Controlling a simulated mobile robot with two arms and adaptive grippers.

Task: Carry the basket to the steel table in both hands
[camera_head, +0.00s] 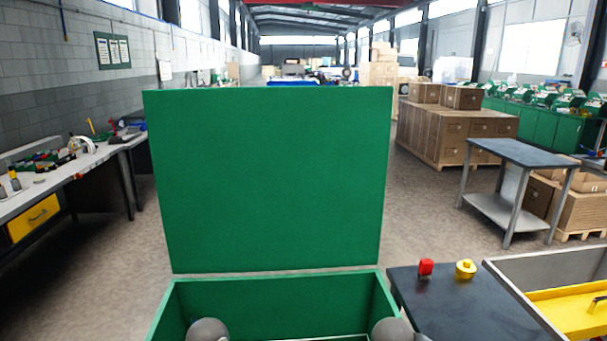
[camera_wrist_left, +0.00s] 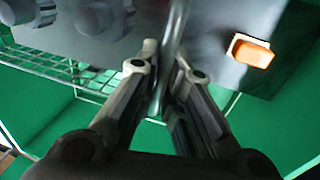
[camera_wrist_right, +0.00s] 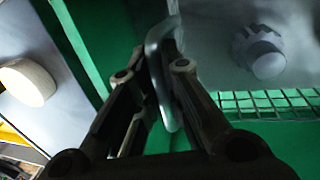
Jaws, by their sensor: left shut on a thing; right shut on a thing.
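My left gripper (camera_wrist_left: 160,85) is shut on an upright metal handle (camera_wrist_left: 174,45), with wire mesh of the basket (camera_wrist_left: 75,72) beside it in the left wrist view. My right gripper (camera_wrist_right: 158,75) is shut on the other handle (camera_wrist_right: 160,50), and the basket's mesh (camera_wrist_right: 275,102) shows at right in that view. Green walls lie close around both grippers. In the head view the basket is mostly hidden below the picture's edge, at the green box (camera_head: 280,300). A table with a grey-blue top and steel legs (camera_head: 518,153), likely the steel table, stands at the right.
The box's raised green lid (camera_head: 268,180) blocks the view ahead. A dark panel with red (camera_head: 426,267) and yellow (camera_head: 466,268) buttons adjoins it at right, beside a yellow tray (camera_head: 570,310). A workbench (camera_head: 75,170) lines the left wall. Cartons (camera_head: 455,135) stand beyond open floor.

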